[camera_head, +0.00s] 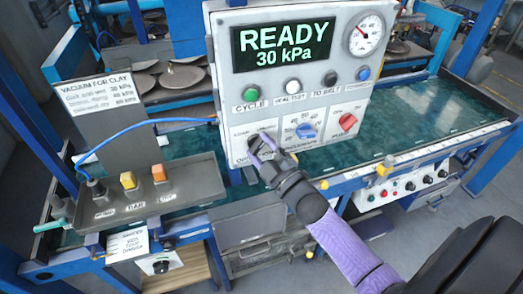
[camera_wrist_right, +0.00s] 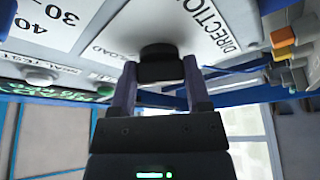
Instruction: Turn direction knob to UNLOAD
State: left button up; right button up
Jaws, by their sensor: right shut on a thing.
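The control panel (camera_head: 228,100) stands upright in the head view, with a READY 30 kPa display. My right gripper (camera_head: 264,147) reaches the panel's lower left section. In the right wrist view its two fingers (camera_wrist_right: 161,66) are shut on the dark direction knob (camera_wrist_right: 158,50), one finger on each side. DIRECTION lettering lies right of the knob there, and a partly cut LOAD marking lies to its left. My fingers cover most of the knob in the head view, so its pointing direction cannot be told. My left gripper is not in view.
A blue knob (camera_head: 306,131) and a red knob (camera_head: 348,122) sit right of my gripper, below a row of buttons. The green belt (camera_head: 420,110) runs behind the panel.

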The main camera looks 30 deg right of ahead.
jog(key=shift+f+m+h, duration=0.1)
jog(key=shift+m+h, duration=0.3)
jog(key=shift+m, duration=0.6)
jog(key=shift+t, duration=0.3)
jog(key=o, duration=1.3)
jog(key=b+v, duration=0.1)
jog(key=v, duration=0.9)
jog(key=shift+a, duration=0.1)
